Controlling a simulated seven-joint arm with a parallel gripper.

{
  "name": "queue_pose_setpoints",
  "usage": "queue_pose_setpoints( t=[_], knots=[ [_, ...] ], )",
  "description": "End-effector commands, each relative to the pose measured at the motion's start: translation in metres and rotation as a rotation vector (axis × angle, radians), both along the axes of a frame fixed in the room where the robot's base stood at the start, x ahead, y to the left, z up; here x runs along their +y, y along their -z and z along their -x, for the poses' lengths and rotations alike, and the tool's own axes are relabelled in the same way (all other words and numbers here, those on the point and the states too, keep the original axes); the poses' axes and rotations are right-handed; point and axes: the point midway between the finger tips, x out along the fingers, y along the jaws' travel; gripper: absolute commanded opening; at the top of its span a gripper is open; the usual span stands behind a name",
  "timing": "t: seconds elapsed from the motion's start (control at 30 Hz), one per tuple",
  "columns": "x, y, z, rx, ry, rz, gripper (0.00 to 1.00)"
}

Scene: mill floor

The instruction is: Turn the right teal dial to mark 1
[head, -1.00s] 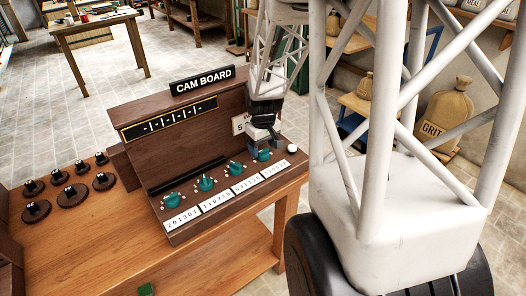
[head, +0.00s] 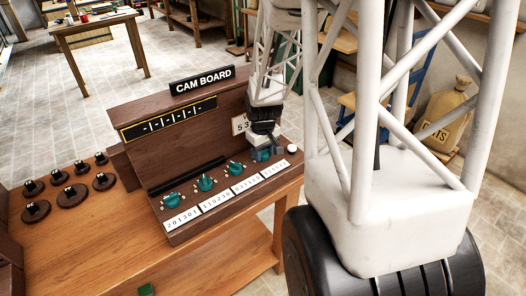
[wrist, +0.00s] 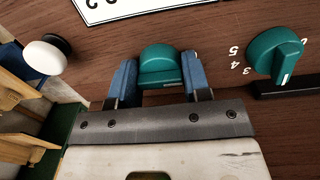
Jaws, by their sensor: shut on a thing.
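The cam board (head: 160,120) is a dark wooden console with a row of several teal dials. The right teal dial (wrist: 158,66) sits between the two blue fingers of my gripper (wrist: 158,78) in the wrist view. The gripper is shut on it. In the head view my gripper (head: 263,150) covers most of this dial, and its numbers and pointer are hidden in both views. The neighbouring teal dial (wrist: 275,52) stands free, with numbers such as 3, 4 and 5 around it; it also shows in the head view (head: 236,169).
A white round knob (wrist: 46,54) stands beside the right dial, close to my gripper. White number cards (head: 183,219) lie in front of the dials. Several dark knobbed discs (head: 37,211) rest on the bench at the left. A green block (head: 146,289) lies at the front.

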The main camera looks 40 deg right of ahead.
Motion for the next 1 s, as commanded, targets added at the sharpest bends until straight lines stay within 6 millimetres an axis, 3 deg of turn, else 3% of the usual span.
queue_pose_setpoints(
  t=[0.47,1.0],
  knots=[
    [-0.0002,-0.0009,-0.0003,-0.002,0.116,0.001,0.2],
    [-0.0003,-0.0012,-0.0007,-0.002,0.501,0.0,0.2]
  ],
)
